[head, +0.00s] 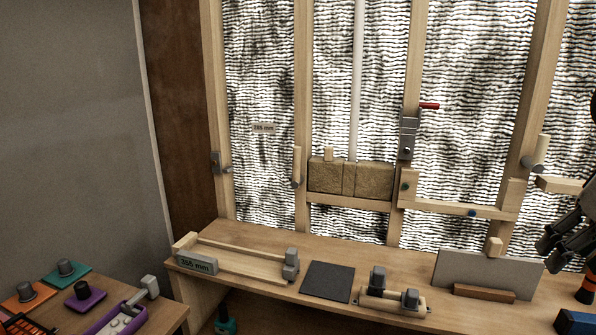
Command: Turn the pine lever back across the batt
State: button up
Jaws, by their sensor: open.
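The batt (367,181), a tan-brown insulation block with a seam down its face, fills the gap between two wall studs. A small pale wooden block (328,154) shows at its top edge. The pine lever (297,163) appears to be the short pale strip on the stud left of the batt. It stands upright beside the batt, not across it, with a grey knob (295,184) at its lower end. My gripper (556,238) is at the right edge, open, with dark fingers, well away from the lever and batt. I see nothing in it.
The workbench (240,238) below carries a wooden gauge marked 355 mm (198,265), a dark mat (328,281), a clamp-like wooden fixture (393,299) and a grey panel (480,270). A red-handled valve (429,106) sticks out from the right stud. A white pipe (357,80) rises behind the batt.

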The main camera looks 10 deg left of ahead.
aim_at(297, 179)
jog(key=i+j+u, duration=0.75)
jog(key=k+l, duration=0.05)
